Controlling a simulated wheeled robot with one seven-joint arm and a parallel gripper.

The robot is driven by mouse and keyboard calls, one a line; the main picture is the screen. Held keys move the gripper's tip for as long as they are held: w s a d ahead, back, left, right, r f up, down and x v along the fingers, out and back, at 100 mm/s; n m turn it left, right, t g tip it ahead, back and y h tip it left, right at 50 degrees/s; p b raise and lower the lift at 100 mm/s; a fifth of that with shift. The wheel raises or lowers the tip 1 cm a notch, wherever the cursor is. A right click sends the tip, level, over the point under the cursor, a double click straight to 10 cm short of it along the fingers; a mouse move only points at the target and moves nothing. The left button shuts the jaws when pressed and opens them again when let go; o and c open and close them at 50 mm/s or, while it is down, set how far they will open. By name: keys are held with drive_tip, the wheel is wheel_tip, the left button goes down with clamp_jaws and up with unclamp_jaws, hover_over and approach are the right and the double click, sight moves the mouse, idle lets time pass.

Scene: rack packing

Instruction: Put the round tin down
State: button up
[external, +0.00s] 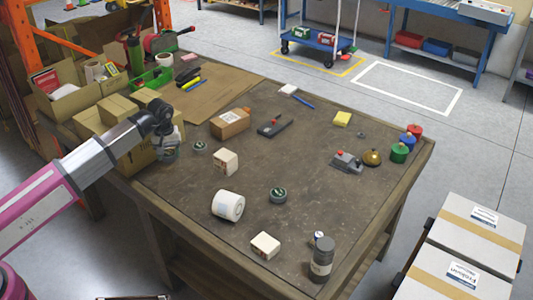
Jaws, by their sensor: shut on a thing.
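My gripper (168,154) is at the left end of the table, beside the stacked cardboard boxes. It points down and is shut on a small dark round thing, which I take for the round tin; the fingers hide most of it, and I cannot tell whether it touches the table. Two similar dark round tins with greenish lids stand on the table: one (199,147) just right of my gripper, another (278,195) near the middle.
Cardboard boxes (118,108) stand left of and behind my gripper. A small carton (226,162), a brown box (230,124), a white roll (228,206) and a dark jar (321,260) stand on the table (320,180). Bare tabletop lies between them.

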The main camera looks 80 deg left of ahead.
drive_tip(key=s+a+r, duration=0.1)
drive_tip(key=s+r, duration=0.1)
drive_tip(key=r, duration=0.6)
drive_tip(key=s+a+r, duration=0.1)
drive_tip(key=s+r, duration=0.2)
drive_tip(key=r, duration=0.4)
drive_tip(key=w+a+m, duration=0.1)
drive_tip(key=w+a, duration=0.7)
drive_tip(key=a, duration=0.5)
drive_tip(key=w+a+m, duration=0.1)
drive_tip(key=w+a, duration=0.8)
drive_tip(key=a, duration=0.5)
hover_over(230, 117)
drive_tip(key=f, duration=1.1)
drive_tip(key=shift+s+f, duration=0.2)
drive_tip(key=shift+f, duration=0.15)
drive_tip(key=shift+w+f, duration=0.15)
drive_tip(key=shift+f, duration=0.05)
drive_tip(key=shift+d+f, duration=0.1)
drive_tip(key=shift+f, duration=1.9)
